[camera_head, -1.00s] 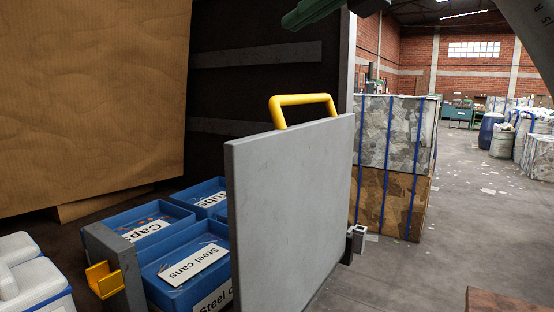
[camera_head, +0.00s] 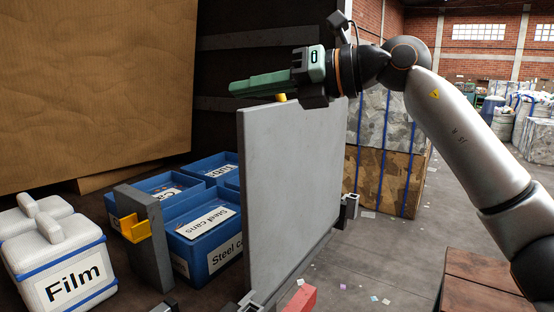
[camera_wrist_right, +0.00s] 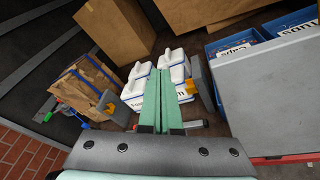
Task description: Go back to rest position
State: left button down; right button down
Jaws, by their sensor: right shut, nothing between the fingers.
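My right gripper (camera_head: 232,88) is in the head view, with its arm coming in from the right. Its green fingers are together, point left and hold nothing. It appears in front of the top edge of the upright grey panel (camera_head: 290,195), and hides most of the yellow handle (camera_head: 281,98). I cannot tell if it touches the panel. In the right wrist view the shut green fingers (camera_wrist_right: 166,85) fill the middle, with white boxes beyond them. My left gripper is not clearly seen in either view.
Blue bins (camera_head: 206,262) with labels such as "Steel cans" stand left of the panel. White "Film" boxes (camera_head: 75,250) are at the lower left. A grey post with a yellow catch (camera_head: 134,228) stands between. Strapped bales (camera_head: 384,180) stand behind right; open floor lies further right.

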jog(key=d+f+m+t+h, duration=0.2)
jog(key=d+f+m+t, duration=0.2)
jog(key=f+m, duration=0.8)
jog(key=d+f+m+t+h, duration=0.1)
jog(key=d+f+m+t, duration=0.55)
jog(key=f, duration=0.95)
jog(key=d+f+m+t+h, duration=0.1)
jog(key=f+m+t+h, duration=0.15)
jog(key=f+m, duration=1.05)
jog(key=s+d+f+m+g+h, duration=0.25)
jog(key=s+f, duration=0.35)
jog(key=f, duration=0.4)
jog(key=s+d+f+m+g+h, duration=0.25)
jog(key=s+d+f+m, duration=0.2)
jog(key=f, duration=0.55)
jog(key=s+d+f+m+g+h, duration=0.1)
jog(key=s+f+g, duration=0.1)
jog(key=s+f, duration=0.3)
jog(key=s+d+f+m+g+h, duration=0.1)
jog(key=s+f, duration=0.3)
jog(key=s, duration=0.6)
jog(key=shift+s+d+f+g, duration=0.2)
jog(key=shift+s+f+g, duration=0.15)
jog(key=shift+g, duration=0.25)
jog(key=shift+d+m, duration=0.1)
jog(key=shift+m, duration=0.15)
